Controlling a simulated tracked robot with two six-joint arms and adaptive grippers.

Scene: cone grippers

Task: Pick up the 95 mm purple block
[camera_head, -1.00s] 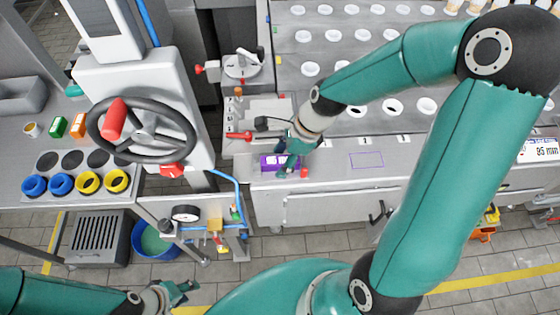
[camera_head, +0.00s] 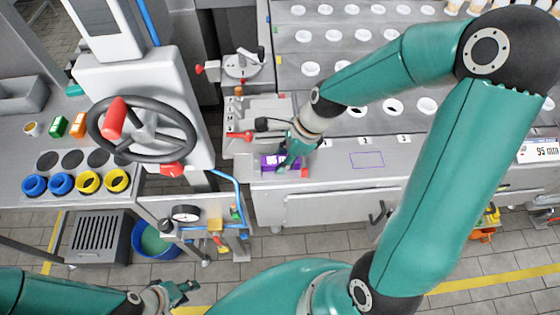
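The purple block (camera_head: 269,162) lies at the left end of the grey bench, with pale marks on its top. My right gripper (camera_head: 287,159) reaches down over the block from the right, its fingers at the block's right half. The fingers hide part of the block, and I cannot tell whether they are closed on it. My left gripper (camera_head: 180,290) is low at the left, above the floor, open and empty, far from the block.
A purple rectangle outline (camera_head: 367,160) is marked on the bench top, with clear surface around it. A display (camera_head: 540,150) stands at the right. A black steering wheel (camera_head: 142,130) and blue and yellow rings (camera_head: 62,183) are at the left.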

